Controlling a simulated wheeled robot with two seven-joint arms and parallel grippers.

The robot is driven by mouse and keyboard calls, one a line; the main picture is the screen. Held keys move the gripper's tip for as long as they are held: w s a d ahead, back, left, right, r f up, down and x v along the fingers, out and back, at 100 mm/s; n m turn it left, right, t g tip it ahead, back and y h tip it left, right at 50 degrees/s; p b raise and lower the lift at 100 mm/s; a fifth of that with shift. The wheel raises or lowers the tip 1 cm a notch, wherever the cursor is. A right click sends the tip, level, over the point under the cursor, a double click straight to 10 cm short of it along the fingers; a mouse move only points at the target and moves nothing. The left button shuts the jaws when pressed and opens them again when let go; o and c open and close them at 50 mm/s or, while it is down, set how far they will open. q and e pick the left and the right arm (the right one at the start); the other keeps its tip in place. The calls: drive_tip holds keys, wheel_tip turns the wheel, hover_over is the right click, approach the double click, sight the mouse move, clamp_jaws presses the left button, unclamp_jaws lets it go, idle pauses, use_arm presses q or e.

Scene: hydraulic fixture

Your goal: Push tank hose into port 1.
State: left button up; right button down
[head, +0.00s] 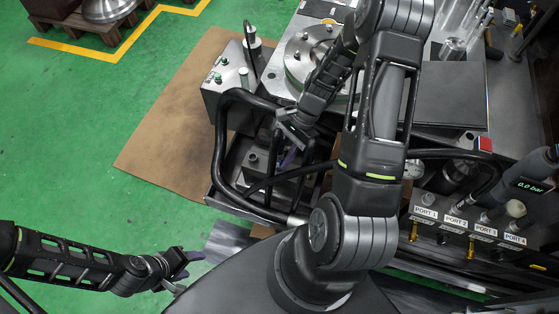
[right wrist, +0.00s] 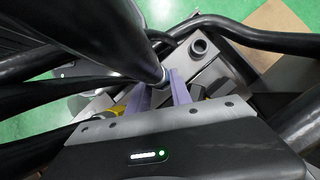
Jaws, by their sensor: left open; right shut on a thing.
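The port block (head: 455,240) stands at the right of the head view, with PORT 1 (head: 426,212) labelled at its left end. A thick black hose (head: 222,140) loops over the open frame in the middle. In the right wrist view, a black hose (right wrist: 105,35) runs down to a metal-ringed end between the purple fingers. My right gripper (head: 290,150) is shut on this hose, well left of the port block; the wrist view shows its fingers (right wrist: 163,92). Whether the held hose is the tank hose I cannot tell. My left gripper (head: 182,270) is open and empty over the floor.
A grey box with green-topped fittings (head: 230,80) stands behind the hoses. A round flanged metal part (head: 300,55) sits on the bench behind. Other black hoses (head: 470,160) curve near the ports.

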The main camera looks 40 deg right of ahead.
sight(282, 147)
drive_tip(key=shift+r, duration=0.1)
drive_tip(key=shift+r+p, duration=2.05)
drive_tip(key=shift+r, duration=0.4)
drive_tip(key=c, duration=1.8)
unclamp_jaws()
clamp_jaws()
